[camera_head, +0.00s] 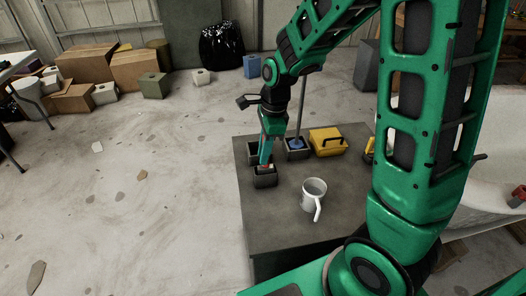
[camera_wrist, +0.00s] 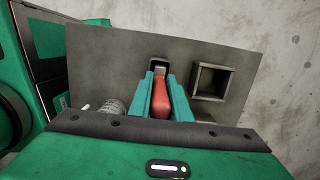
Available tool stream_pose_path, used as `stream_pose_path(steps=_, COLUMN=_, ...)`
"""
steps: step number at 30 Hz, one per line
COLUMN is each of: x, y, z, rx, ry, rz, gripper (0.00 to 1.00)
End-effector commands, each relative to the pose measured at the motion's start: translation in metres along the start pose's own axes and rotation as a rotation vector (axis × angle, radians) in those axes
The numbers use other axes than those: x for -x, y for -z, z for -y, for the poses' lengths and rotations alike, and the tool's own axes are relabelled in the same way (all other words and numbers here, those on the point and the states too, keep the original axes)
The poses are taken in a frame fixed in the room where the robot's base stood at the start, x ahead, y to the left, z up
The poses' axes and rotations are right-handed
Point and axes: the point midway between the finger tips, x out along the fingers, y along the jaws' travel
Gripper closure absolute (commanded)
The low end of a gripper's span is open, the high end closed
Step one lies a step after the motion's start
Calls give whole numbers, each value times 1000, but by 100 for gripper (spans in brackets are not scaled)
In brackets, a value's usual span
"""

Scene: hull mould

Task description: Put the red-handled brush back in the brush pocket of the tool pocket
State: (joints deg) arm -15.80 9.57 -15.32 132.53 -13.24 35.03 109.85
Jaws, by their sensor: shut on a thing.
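A white mug (camera_head: 314,192) stands on the grey table (camera_head: 285,228) right of the near pocket. Behind are a pocket with a blue item (camera_head: 297,143) and a yellow toolbox (camera_head: 328,141). Boxes line the back wall. The floor left of the table is mostly clear.

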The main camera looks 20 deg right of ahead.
Motion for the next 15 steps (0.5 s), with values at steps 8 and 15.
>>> stream_pose_path(steps=8, x=-2, y=0, z=0, rx=1, ry=0, rz=0, gripper=64)
stream_pose_path(steps=15, x=-1, y=0, z=0, rx=1, ry=0, rz=0, gripper=64)
